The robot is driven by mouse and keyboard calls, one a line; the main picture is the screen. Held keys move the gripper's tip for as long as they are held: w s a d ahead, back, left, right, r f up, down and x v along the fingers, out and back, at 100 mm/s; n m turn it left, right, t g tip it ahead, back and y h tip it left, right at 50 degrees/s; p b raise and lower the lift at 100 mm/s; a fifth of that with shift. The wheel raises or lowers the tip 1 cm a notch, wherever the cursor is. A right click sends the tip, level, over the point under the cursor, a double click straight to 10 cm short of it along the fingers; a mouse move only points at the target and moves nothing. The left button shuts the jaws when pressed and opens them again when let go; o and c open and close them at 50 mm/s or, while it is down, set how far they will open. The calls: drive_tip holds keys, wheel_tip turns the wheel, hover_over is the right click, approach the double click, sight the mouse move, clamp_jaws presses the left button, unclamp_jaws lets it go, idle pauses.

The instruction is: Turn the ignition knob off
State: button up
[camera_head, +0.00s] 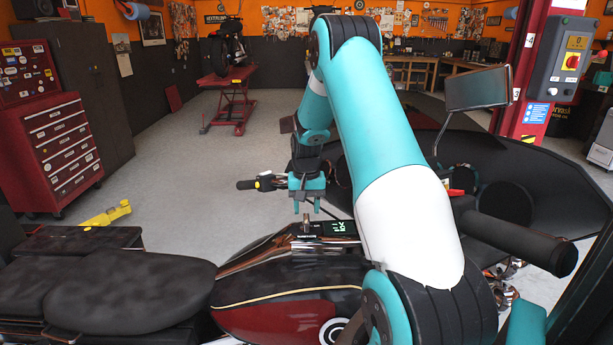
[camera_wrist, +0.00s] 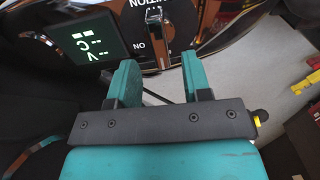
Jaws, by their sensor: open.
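The ignition knob (camera_wrist: 155,32) is a narrow chrome handle on a dark round plate in the wrist view. Upside-down "IGNITION" lettering sits above it, partly cut off, and an "ON" mark is at its left. In the head view the knob (camera_head: 306,222) stands small on the motorcycle's console, just below my gripper. My gripper (camera_head: 307,207) points down above it, fingers apart and empty. In the wrist view the two teal fingers of my gripper (camera_wrist: 160,62) lie either side of the knob's line, with the knob showing beyond the gap. Contact cannot be told.
A lit display (camera_head: 338,228) is beside the knob. The motorcycle's tank (camera_head: 285,290), seat (camera_head: 130,290), left handlebar grip (camera_head: 247,185), near grip (camera_head: 515,240) and mirror (camera_head: 478,88) surround my arm. A red lift (camera_head: 232,105) and tool chest (camera_head: 60,150) stand behind, with clear floor between.

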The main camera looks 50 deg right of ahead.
sight(307, 215)
wheel_tip(307, 215, up, 14)
drive_tip(key=b, duration=0.2)
drive_tip(key=shift+w+d+f, duration=0.15)
drive_tip(key=shift+d+f, duration=0.05)
drive_tip(key=shift+d, duration=0.1)
drive_tip(key=s+a+r+n, duration=0.1)
drive_tip(key=a+n, duration=0.2)
drive_tip(key=a, duration=0.6)
drive_tip(key=s+a+r+n+t+y, duration=0.1)
drive_tip(key=a+r+n, duration=0.15)
drive_tip(key=a, duration=0.65)
drive_tip(key=s+a+r+n, duration=0.1)
drive_tip(key=a+n, duration=0.2)
drive_tip(key=a, duration=0.6)
drive_tip(key=s+a+f+n+y, duration=0.1)
drive_tip(key=s+a+n, duration=0.7)
drive_tip(key=s+a, duration=0.8)
drive_tip(key=shift+s+f+g+y, duration=0.15)
drive_tip(key=shift+s+g+y, duration=0.15)
drive_tip(key=shift+s+y, duration=0.75)
drive_tip(key=shift+s+a+n, duration=0.15)
drive_tip(key=shift+n, duration=0.1)
